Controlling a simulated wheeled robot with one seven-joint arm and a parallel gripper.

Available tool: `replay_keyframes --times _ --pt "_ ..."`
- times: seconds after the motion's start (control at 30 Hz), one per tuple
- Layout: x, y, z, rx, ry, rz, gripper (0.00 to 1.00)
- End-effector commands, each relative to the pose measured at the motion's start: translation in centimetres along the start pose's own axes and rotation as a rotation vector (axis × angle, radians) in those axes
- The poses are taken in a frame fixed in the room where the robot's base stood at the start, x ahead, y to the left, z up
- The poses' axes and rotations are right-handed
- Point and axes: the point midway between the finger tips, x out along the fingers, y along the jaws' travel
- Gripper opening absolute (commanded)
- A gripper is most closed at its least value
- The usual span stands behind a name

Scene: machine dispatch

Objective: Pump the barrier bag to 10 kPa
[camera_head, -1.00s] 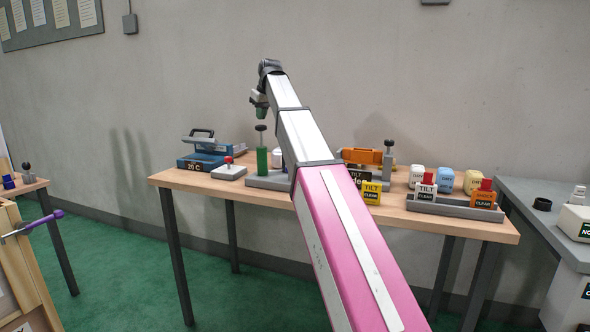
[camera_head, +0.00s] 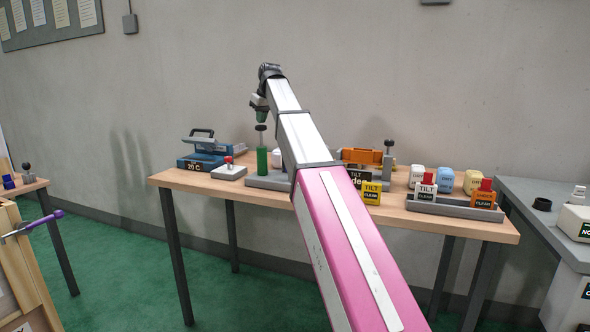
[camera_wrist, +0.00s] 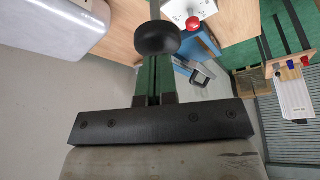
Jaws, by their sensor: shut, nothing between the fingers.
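The pump, a green cylinder (camera_head: 262,160) with a thin rod and a round black knob (camera_head: 261,128), stands upright on a grey base at the middle-left of the table. My gripper (camera_head: 262,118) is shut and empty, its green fingers pointing down just above the knob. In the wrist view the shut fingers (camera_wrist: 155,85) reach to the black knob (camera_wrist: 158,38), which covers their ends; I cannot tell whether they touch. I cannot make out the barrier bag or a pressure reading; my arm hides part of the grey base.
A blue device (camera_head: 203,150) reading 20 C and a red-buttoned box (camera_head: 229,169) stand left of the pump. Right of my arm are an orange clamp-like device (camera_head: 362,157), a yellow TILT tag (camera_head: 371,193), a grey tray (camera_head: 455,209) with tags, and several small containers.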

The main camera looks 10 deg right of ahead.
Motion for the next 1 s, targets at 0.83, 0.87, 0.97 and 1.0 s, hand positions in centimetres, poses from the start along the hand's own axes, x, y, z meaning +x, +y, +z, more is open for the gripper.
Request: replay_keyframes --times 0.83,0.87,0.97,1.0 --pt "2.0 0.0 0.9 0.000 -0.002 0.000 0.00" --pt "2.1 0.0 1.0 0.000 -0.002 0.000 0.00" --pt "2.4 0.0 1.1 0.000 -0.002 0.000 0.00" --pt "2.5 0.0 1.1 0.000 -0.002 -0.001 0.00"
